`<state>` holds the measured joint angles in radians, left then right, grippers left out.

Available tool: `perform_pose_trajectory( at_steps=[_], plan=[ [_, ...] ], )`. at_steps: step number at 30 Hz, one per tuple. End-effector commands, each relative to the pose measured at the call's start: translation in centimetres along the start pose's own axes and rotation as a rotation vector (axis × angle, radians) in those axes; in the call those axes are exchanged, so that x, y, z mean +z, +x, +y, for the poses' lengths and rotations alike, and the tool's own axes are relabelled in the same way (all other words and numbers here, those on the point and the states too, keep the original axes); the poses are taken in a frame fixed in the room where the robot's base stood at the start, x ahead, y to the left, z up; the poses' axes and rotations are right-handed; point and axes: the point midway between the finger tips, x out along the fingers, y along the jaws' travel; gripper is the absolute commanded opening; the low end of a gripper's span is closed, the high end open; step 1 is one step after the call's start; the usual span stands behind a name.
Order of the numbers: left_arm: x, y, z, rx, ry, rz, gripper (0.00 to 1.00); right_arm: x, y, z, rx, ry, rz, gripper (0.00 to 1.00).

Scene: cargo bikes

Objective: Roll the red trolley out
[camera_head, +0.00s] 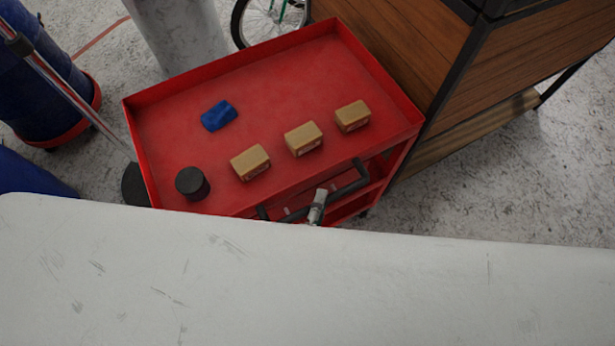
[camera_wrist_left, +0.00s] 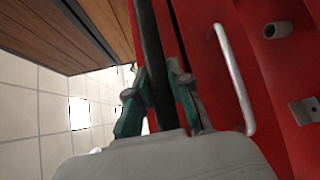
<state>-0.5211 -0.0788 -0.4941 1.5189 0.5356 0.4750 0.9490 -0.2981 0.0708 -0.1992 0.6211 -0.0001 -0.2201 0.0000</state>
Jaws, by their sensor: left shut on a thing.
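The red trolley (camera_head: 262,85) stands at an angle in the head view, its open top tray facing up. A dark push handle (camera_head: 350,182) runs along its near side. My left gripper (camera_head: 317,206) is at this handle, shut on it. In the left wrist view the fingers of my left gripper (camera_wrist_left: 157,85) lie on both sides of the dark handle bar (camera_wrist_left: 151,60), with the red trolley side (camera_wrist_left: 255,80) to the right. The trolley's lower part is mostly hidden. My right gripper is not in view.
The tray carries a blue item (camera_head: 219,115), a black round item (camera_head: 192,183) and three tan boxes (camera_head: 303,138). A wooden-sided cabinet (camera_head: 490,75) stands close on the right, a pale column (camera_head: 178,32) behind, blue containers (camera_head: 40,75) left. Bare floor (camera_head: 480,190) shows at right.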

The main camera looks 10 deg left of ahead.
Motion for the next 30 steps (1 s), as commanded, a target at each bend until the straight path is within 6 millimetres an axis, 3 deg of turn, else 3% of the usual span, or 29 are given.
perform_pose_trajectory(
  at_steps=[3,9,24,25,29,30],
  plan=[
    [1.6,-1.5,-0.8,-0.011,0.0,-0.007,0.0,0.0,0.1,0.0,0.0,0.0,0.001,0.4],
    [2.7,-2.7,-1.1,-0.009,0.001,-0.006,0.0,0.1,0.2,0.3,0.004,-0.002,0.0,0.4],
    [3.1,-3.1,-1.1,-0.007,0.001,-0.004,0.0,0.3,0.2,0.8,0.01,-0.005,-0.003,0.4],
    [3.1,-3.1,-1.1,-0.007,0.001,-0.004,0.24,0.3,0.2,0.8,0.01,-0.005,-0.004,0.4],
    [3.0,-3.0,-1.1,-0.005,0.002,-0.003,0.45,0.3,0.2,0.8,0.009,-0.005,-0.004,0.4],
    [3.0,-3.0,-1.0,-0.004,0.002,-0.003,0.45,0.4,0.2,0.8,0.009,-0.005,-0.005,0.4]
  ],
)
